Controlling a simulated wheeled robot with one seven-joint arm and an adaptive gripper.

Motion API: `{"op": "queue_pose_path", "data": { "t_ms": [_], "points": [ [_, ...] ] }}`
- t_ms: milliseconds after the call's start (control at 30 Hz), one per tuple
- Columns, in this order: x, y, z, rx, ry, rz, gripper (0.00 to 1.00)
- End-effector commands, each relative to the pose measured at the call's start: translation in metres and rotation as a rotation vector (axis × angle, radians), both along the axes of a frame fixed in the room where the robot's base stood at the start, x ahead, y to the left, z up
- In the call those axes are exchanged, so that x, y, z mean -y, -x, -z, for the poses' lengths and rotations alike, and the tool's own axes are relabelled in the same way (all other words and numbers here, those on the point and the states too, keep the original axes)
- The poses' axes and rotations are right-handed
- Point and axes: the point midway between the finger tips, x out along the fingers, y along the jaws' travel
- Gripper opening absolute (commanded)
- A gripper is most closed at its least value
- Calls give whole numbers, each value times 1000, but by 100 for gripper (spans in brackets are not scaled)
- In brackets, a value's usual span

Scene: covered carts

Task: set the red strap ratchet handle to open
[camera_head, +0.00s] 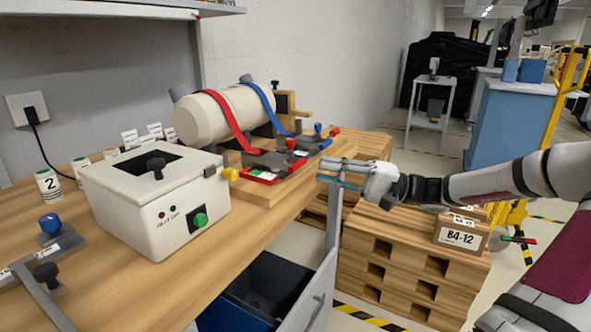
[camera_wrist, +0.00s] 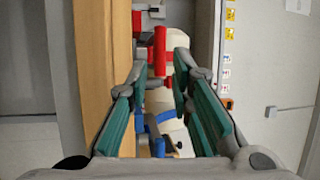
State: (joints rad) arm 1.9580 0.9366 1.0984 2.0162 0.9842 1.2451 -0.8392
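A white cylinder (camera_head: 202,118) lies in a wooden cradle on the bench, with a red strap (camera_head: 228,117) and a blue strap (camera_head: 266,106) over it. The red strap runs to a dark ratchet (camera_head: 272,160) with a red knob (camera_head: 291,144) and a red-and-green marked front. In the wrist view a red bar-like part (camera_wrist: 159,50) shows ahead, between the finger lines. My gripper (camera_head: 322,171) is open and empty, right of the ratchets and apart from them. Its green fingers also show spread in the wrist view (camera_wrist: 158,72). The exact handle angle is hard to tell.
A blue-strap ratchet with a blue knob (camera_head: 317,128) stands close beside the red one. A white box (camera_head: 158,195) with a green button stands left on the bench. Stacked wooden pallets (camera_head: 400,262) and a dark bin (camera_head: 262,290) are below. Air above the bench front is free.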

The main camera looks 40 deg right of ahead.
Motion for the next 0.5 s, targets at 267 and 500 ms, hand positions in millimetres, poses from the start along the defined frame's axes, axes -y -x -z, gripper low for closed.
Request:
{"op": "queue_pose_path", "data": {
  "t_ms": [267, 500],
  "points": [
    [-34, -36, -7, -1, 1, -2, 21],
    [-47, -50, -12, -1, 1, -1, 21]
  ]
}}
